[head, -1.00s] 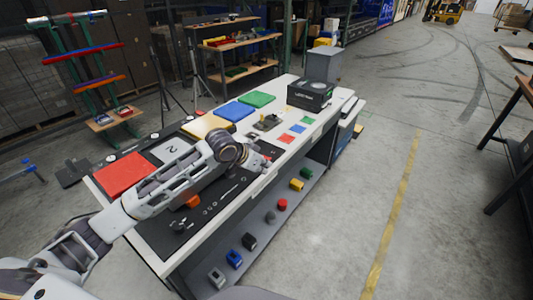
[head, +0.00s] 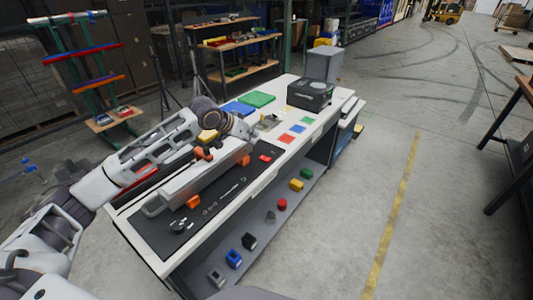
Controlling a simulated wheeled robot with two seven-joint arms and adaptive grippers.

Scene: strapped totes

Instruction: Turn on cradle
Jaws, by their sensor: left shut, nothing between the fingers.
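A long grey metal cradle (head: 205,178) with orange parts (head: 193,202) lies on the black mat (head: 155,238) at the near end of the bench. A small red piece (head: 265,157) sits on the mat just past its right end; I cannot tell whether it is a switch. My left gripper (head: 253,141) is shut and empty, above the bench near the cradle's far end, and I cannot tell whether it touches anything. My left arm hides part of the bench's back side. My right gripper is not in view.
Green (head: 257,99) and blue (head: 238,110) panels lie at the back. Several small coloured parts stand on the lower shelf (head: 300,200). The floor (head: 450,210) right of the bench is clear.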

